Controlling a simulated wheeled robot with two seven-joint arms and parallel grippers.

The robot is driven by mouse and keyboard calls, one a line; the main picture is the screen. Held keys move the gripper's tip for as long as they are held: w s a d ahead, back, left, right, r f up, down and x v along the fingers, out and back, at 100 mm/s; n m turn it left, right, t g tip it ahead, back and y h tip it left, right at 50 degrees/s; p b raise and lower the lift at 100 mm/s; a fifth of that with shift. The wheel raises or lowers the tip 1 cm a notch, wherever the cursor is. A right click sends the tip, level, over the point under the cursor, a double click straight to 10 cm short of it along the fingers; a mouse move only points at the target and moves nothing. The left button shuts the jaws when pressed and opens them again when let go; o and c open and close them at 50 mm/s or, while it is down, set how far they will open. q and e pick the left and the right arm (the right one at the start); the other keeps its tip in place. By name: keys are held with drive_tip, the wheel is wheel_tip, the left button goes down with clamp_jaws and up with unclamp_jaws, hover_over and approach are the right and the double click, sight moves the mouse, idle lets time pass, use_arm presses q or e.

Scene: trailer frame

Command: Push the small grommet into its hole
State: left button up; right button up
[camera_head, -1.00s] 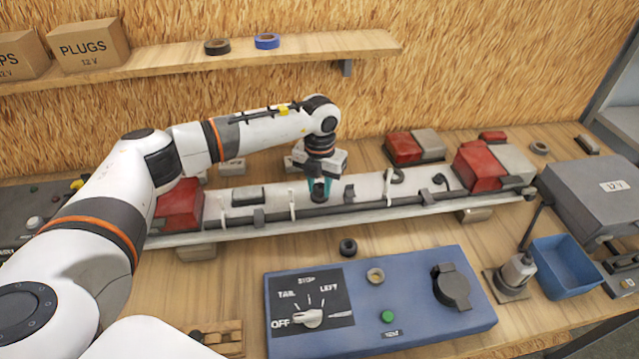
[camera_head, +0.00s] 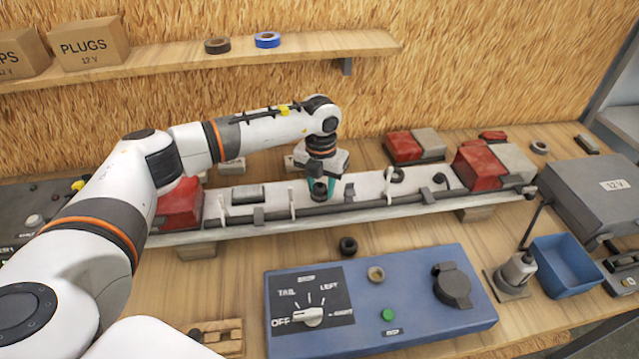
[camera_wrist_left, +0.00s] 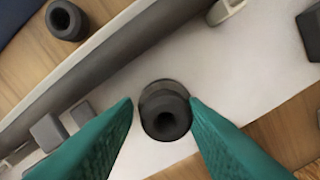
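A small black grommet (camera_head: 319,191) sits upright on the white face of the trailer beam (camera_head: 372,187), between the fingers of my left gripper (camera_head: 319,188). In the left wrist view the grommet (camera_wrist_left: 166,117) shows its round bore, with a dark rim partly visible behind it. The hole under it is hidden, so I cannot tell how deep it sits. The green fingertips (camera_wrist_left: 161,101) stand on either side, with a narrow gap on the left; the right one is very close to it. My right gripper is not in view.
A second black grommet (camera_head: 348,246) lies on the bench in front of the beam. A dark cable tube (camera_head: 380,207) runs along the beam through clips. Red lamps (camera_head: 180,205) stand at both ends. A blue switch panel (camera_head: 400,290) and blue bin (camera_head: 566,265) are in front.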

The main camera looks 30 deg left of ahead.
sight(319, 189)
use_arm(q)
drive_tip(key=shift+o, duration=0.9)
drive_tip(key=shift+s+f, duration=0.15)
drive_tip(key=shift+f, duration=0.25)
drive_tip(key=shift+a, duration=0.35)
drive_tip(key=shift+c, duration=0.5)
drive_tip(key=o, duration=0.3)
drive_tip(key=shift+r+p, duration=0.3)
drive_tip(key=shift+r, duration=0.15)
drive_tip(key=shift+a+r+p, duration=0.3)
drive_tip(key=shift+r+p, duration=0.15)
drive_tip(key=shift+r, duration=0.5)
drive_tip(key=shift+d+r+p, duration=0.25)
drive_tip(key=shift+r+p, duration=0.1)
drive_tip(key=shift+r, duration=0.15)
drive_tip(key=shift+d+r+p, duration=0.2)
drive_tip(key=shift+r+p, duration=0.15)
drive_tip(key=shift+r, duration=0.15)
drive_tip(key=shift+r+p, duration=0.75)
drive_tip(key=shift+r, duration=0.55)
